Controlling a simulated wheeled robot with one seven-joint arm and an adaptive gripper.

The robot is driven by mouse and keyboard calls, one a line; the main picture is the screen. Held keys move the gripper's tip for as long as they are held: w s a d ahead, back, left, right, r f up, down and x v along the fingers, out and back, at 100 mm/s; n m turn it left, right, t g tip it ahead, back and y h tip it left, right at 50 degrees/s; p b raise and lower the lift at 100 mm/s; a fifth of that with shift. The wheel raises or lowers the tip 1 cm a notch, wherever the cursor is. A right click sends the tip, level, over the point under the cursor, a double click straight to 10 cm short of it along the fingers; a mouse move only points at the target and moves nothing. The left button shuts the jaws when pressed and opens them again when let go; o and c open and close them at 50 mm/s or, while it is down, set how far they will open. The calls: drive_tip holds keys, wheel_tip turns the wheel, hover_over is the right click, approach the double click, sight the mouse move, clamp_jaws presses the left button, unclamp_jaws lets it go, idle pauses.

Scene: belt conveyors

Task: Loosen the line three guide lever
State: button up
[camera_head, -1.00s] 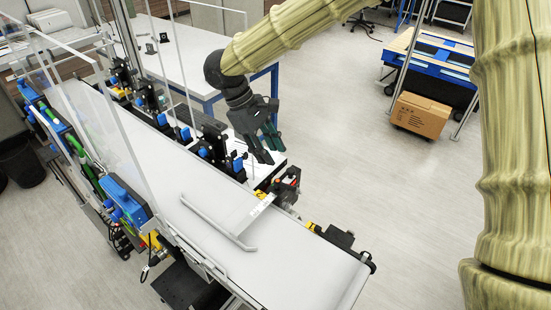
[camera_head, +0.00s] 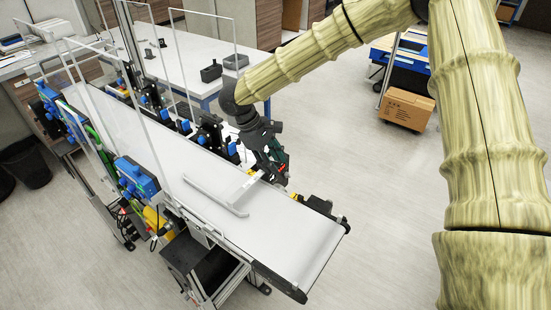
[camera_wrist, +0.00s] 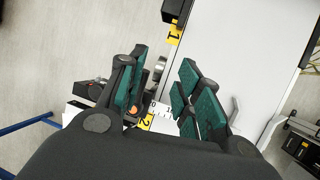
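My gripper (camera_head: 276,172) is at the right-hand edge of the white belt, over the black and red guide fitting there. In the wrist view its green-padded fingers (camera_wrist: 163,95) are apart, with a silver round part (camera_wrist: 160,68) and a white scale (camera_wrist: 160,109) showing between them. Yellow tags marked 1 (camera_wrist: 174,35) and 2 (camera_wrist: 145,121) lie ahead and near the fingers. I see no tag marked 3. Blue-handled clamps (camera_head: 184,126) stand farther up the belt edge. I cannot tell which part is the line three guide lever; the gripper hides part of the fitting.
The white belt (camera_head: 290,235) carries a light guide rail (camera_head: 212,197) and clear upright panels. A black device (camera_head: 320,205) sits at its near right edge. A white table (camera_head: 180,50) stands behind. A cardboard box (camera_head: 406,109) is on the floor at right.

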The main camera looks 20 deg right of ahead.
sight(277, 163)
drive_tip(key=w+f, duration=0.1)
drive_tip(key=w+d+f, duration=0.1)
drive_tip(key=w+f, duration=0.1)
drive_tip(key=w, duration=0.1)
drive_tip(key=shift+w+d+f, duration=0.1)
drive_tip(key=shift+d, duration=0.2)
drive_tip(key=s, duration=0.1)
drive_tip(key=s+a+r, duration=0.1)
drive_tip(key=shift+s+r, duration=0.25)
drive_tip(key=shift+s, duration=0.05)
drive_tip(key=shift+c, duration=1.2)
drive_tip(key=shift+s+d, duration=0.1)
drive_tip(key=c, duration=0.3)
drive_tip(key=shift+w+d+f, duration=0.15)
drive_tip(key=shift+w+f, duration=0.05)
drive_tip(key=shift+w, duration=0.1)
clamp_jaws()
drive_tip(key=shift+w+d+f, duration=0.1)
drive_tip(key=shift+w+f, duration=0.15)
drive_tip(key=shift+w, duration=0.05)
drive_tip(key=shift+r, duration=0.15)
